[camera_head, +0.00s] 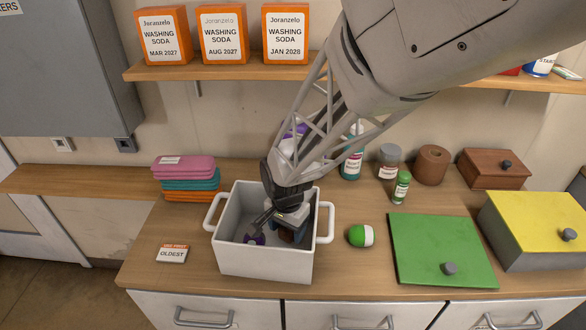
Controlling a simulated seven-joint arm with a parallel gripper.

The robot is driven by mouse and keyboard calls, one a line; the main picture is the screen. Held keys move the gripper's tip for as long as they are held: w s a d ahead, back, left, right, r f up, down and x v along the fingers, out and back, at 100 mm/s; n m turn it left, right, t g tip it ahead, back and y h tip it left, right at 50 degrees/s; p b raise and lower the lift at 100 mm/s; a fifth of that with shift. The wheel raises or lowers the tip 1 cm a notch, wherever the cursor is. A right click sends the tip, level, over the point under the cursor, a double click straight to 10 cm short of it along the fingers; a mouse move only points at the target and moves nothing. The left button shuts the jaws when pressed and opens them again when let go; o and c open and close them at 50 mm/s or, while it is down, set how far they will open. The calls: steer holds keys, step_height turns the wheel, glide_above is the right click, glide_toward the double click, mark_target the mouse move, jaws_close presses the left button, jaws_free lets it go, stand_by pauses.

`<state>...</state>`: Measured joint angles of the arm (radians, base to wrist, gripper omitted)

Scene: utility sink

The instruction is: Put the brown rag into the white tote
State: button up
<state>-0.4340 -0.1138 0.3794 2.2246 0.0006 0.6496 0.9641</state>
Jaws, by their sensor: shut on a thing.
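The white tote (262,264) stands on the counter with its top open and a handle on each side. My gripper (285,232) reaches down inside it from above, within the walls. It is shut on the brown rag (287,236), of which only a small dark brown patch shows between and below the fingers. The rest of the rag is hidden by the gripper and the arm, so I cannot tell whether it touches the tote's floor.
Folded pink, teal and orange cloths (185,180) are stacked behind left. A green-and-white ball-like item (361,236) is right of the tote, then a green lid (443,250) and a yellow-lidded box (537,230). An "OLDEST" label (172,254) lies left. Bottles stand behind.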

mark_target(287, 236)
steer(key=shift+f, duration=1.55)
steer(key=shift+f, duration=0.1)
steer(key=o, duration=1)
step_height(287, 236, up, 12)
steer(key=shift+r, duration=0.15)
steer(key=shift+d, duration=0.1)
